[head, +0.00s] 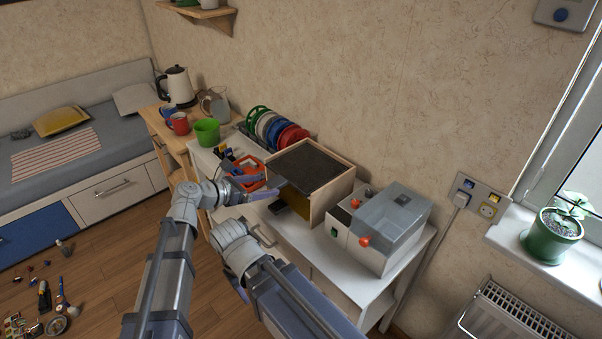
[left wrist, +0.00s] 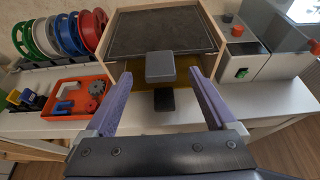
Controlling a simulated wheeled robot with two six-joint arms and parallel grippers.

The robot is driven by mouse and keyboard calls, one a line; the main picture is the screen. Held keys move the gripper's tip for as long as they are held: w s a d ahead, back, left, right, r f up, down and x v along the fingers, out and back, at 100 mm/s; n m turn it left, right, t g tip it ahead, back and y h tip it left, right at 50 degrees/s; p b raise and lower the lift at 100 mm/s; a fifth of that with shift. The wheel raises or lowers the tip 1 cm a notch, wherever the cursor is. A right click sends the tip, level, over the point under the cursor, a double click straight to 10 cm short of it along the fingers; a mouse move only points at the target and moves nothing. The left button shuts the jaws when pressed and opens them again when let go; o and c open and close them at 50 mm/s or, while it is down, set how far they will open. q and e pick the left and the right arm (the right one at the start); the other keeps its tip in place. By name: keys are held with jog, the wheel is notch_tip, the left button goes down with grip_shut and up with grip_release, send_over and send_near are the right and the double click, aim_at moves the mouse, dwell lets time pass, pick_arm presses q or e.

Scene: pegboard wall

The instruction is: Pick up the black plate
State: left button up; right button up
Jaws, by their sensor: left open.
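A dark, near-black flat plate (head: 306,164) lies level in the top of a light wooden box on the white table. It also shows in the left wrist view (left wrist: 165,31), beyond my fingers. My left gripper (head: 272,188) is open and empty in front of the box, low beside its front left side. In the left wrist view its two purple fingers (left wrist: 160,76) stand apart, pointing at the box front. A grey block (left wrist: 160,65) shows between them, with a small black piece (left wrist: 164,99) below it. My right gripper (head: 238,286) hangs low before the table, its fingers mostly hidden.
An orange tray (left wrist: 72,98) with small parts stands left of the box, with colored spools (head: 272,128) behind it. A grey and white machine (head: 384,230) with orange knobs stands to the right. A green cup (head: 207,132) and mugs stand further left. Loose objects lie on the floor.

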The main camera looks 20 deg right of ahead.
pick_arm(q)
jog(key=shift+x, duration=1.15)
grip_shut()
